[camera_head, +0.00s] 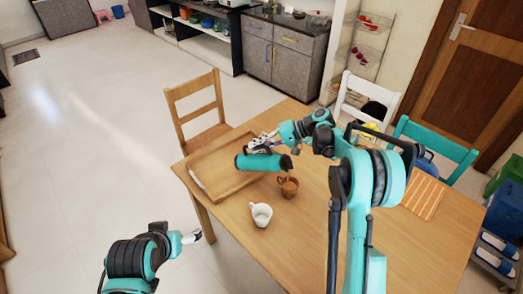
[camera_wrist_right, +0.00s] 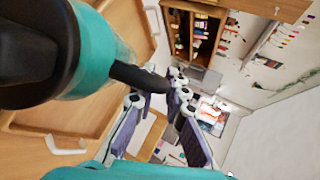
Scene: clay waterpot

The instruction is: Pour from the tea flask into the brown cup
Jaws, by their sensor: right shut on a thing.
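The teal tea flask (camera_head: 262,162) is held tilted to nearly level above the table, its dark end pointing right over the brown cup (camera_head: 288,187). A thin brownish strip shows between that end and the cup; I cannot tell for sure if it is liquid. The brown cup stands upright on the table. My right gripper (camera_head: 264,142) is shut on the flask, at its far side. In the right wrist view the flask (camera_wrist_right: 105,58) is close up, with its black handle reaching to the fingers (camera_wrist_right: 165,108). My left gripper (camera_head: 192,237) is off the table's near left edge, too small to judge.
A white cup (camera_head: 261,214) stands on the table in front of the brown cup. A wooden tray (camera_head: 205,181) lies at the left, partly below the flask. An orange striped mat (camera_head: 425,196) lies at the right. Chairs stand around the table (camera_head: 300,235).

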